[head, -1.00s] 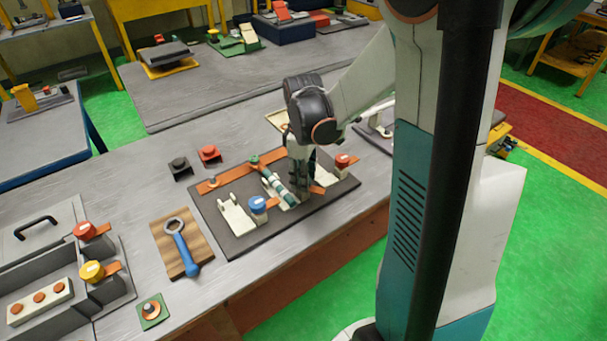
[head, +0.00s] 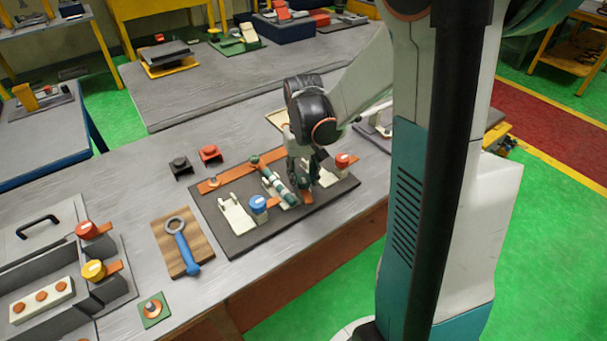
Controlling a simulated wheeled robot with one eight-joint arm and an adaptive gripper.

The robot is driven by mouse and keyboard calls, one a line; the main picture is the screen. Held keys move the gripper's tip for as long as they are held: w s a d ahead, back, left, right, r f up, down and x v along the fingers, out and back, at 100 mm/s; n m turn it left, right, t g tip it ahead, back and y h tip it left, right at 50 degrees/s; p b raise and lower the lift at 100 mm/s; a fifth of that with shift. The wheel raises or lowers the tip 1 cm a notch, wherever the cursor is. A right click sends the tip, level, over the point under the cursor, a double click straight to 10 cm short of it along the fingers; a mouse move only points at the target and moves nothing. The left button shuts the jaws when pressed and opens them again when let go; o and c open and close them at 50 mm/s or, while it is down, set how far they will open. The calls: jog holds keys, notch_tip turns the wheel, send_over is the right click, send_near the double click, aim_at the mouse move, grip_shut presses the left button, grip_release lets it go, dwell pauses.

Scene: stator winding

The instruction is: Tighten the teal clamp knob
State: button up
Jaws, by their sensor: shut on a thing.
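My gripper (head: 303,184) points down over the right part of a dark fixture board (head: 236,242). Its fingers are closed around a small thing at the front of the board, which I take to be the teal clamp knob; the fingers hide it. An orange clamp tab (head: 305,195) sticks out from under the fingers toward the front. A blue-topped knob (head: 258,203) with its own orange tab stands to the left of the gripper. A red-topped knob (head: 342,159) stands to the right.
A white bar with green bands (head: 278,188) lies left of my fingers. An orange strip (head: 212,186) with a green knob (head: 254,160) runs along the board's back. A blue-handled ring tool (head: 182,245) lies on a wooden board. Bare table lies between.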

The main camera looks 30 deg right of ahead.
aim_at(303, 178)
jog(key=m, duration=0.6)
jog(key=shift+w+r+m, duration=0.1)
jog(key=shift+w+m, duration=0.1)
jog(key=shift+m, duration=0.1)
jog(key=m, duration=0.6)
dwell(0.4)
jog(key=o, duration=1.1)
jog(key=shift+d, duration=0.1)
jog(key=shift+s, duration=0.1)
notch_tip(303, 178, up, 12)
jog(key=shift+f, duration=0.1)
